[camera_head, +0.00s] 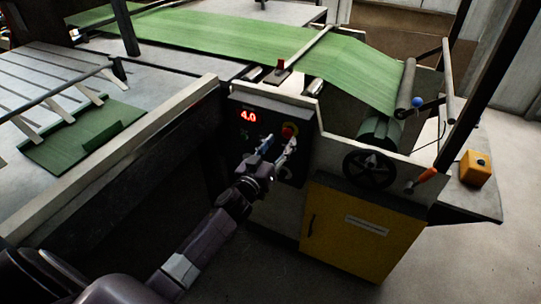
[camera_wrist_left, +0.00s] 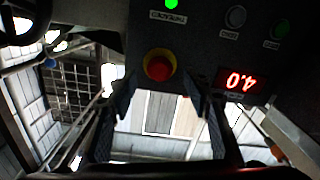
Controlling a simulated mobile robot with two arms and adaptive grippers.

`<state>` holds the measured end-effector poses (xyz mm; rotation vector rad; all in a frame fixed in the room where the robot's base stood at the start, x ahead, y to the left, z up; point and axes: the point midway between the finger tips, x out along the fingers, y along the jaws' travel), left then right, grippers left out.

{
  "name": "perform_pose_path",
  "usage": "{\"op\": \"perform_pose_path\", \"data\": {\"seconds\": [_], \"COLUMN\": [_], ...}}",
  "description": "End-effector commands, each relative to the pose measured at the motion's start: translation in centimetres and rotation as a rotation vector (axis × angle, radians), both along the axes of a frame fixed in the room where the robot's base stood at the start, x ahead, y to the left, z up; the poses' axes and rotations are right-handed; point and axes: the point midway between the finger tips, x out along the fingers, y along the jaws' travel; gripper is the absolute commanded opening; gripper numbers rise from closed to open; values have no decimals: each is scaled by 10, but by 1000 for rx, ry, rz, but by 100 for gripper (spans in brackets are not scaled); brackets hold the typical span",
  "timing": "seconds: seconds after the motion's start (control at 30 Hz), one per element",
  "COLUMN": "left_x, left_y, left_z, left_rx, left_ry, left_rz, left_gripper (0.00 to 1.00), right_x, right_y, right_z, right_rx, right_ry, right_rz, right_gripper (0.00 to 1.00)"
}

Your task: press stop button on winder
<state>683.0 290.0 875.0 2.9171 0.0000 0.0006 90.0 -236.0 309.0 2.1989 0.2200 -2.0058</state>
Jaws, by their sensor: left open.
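The winder's dark control panel (camera_head: 240,103) has a red 4.0 display (camera_head: 248,116) and a red mushroom button (camera_head: 289,131). In the left wrist view, where the panel is upside down, the red button (camera_wrist_left: 159,65) sits on a yellow collar, near the display (camera_wrist_left: 238,82). My left gripper (camera_head: 279,146) is open and empty in front of the panel, just below the red button; contact cannot be told. My right gripper is out of view.
A yellow cabinet (camera_head: 362,236) stands right of the panel, below a black handwheel (camera_head: 369,168). Green web (camera_head: 230,42) runs over the machine to a roller (camera_head: 380,131). An orange box (camera_head: 475,168) with a button sits at far right. Floor in front is clear.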

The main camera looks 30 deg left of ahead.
Motion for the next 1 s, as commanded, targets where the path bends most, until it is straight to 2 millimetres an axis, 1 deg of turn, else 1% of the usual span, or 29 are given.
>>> {"op": "perform_pose_path", "data": {"seconds": [0.03,0.2,0.3,0.4,0.6,1.0], "left_x": [-11,-41,-55,-64,-72,-71], "left_y": [0,0,0,0,0,0], "left_z": [-1,-1,0,0,1,1], "left_rx": [-1,-2,-1,-1,0,0], "left_ry": [2,2,1,0,-1,-1], "left_rz": [0,0,0,0,-1,0], "left_gripper": [46,46,46,46,46,46], "right_x": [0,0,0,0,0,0], "right_y": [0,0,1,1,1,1], "right_z": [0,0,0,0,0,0], "right_rx": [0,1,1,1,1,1], "right_ry": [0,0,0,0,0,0], "right_rz": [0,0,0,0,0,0], "right_gripper": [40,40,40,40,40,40]}}
